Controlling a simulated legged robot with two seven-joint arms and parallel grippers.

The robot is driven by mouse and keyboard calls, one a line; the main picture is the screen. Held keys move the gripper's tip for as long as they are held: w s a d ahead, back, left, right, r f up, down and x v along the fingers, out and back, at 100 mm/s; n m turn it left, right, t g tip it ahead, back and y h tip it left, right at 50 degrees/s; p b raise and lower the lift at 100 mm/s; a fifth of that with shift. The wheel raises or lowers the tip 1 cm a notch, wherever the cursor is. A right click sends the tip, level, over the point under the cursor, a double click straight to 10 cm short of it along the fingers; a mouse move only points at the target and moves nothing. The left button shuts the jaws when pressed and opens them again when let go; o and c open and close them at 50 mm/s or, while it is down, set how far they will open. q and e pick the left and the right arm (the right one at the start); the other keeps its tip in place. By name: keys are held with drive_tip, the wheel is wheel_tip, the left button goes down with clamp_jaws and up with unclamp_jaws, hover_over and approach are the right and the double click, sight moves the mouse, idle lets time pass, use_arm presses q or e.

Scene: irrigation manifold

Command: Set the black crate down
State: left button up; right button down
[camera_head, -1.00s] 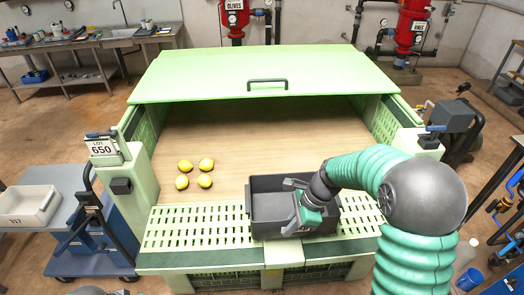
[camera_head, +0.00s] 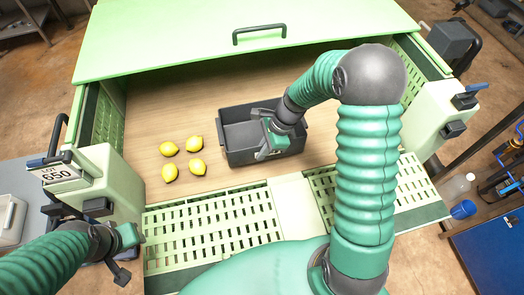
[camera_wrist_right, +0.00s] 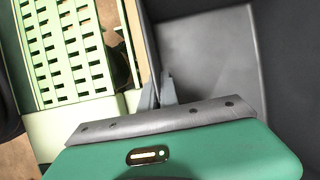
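The black crate (camera_head: 236,138) is over the wooden floor of the green bin (camera_head: 140,125), to the right of several yellow lemons. It looks roughly level and empty; I cannot tell whether its base touches the wood. My right gripper (camera_head: 268,150) reaches into the crate at its near wall. In the right wrist view its two fingers (camera_wrist_right: 158,92) pinch the thin wall of the crate (camera_wrist_right: 205,55). My left gripper (camera_head: 127,258) is at the lower left, away from the crate, beside the bin's left post; its finger gap is unclear.
The lemons (camera_head: 182,158) sit on the wood left of the crate. A slotted green ledge (camera_head: 215,225) runs along the front, and the raised lid (camera_head: 190,35) with a handle is behind. Posts stand at both sides. Wood behind and left of the lemons is clear.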

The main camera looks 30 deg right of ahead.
drive_tip(key=f, duration=0.4)
drive_tip(key=shift+w+d+f, duration=0.1)
drive_tip(key=shift+w, duration=0.15)
drive_tip(key=shift+s, duration=0.1)
drive_tip(key=c, duration=2)
unclamp_jaws()
drive_tip(key=o, duration=0.4)
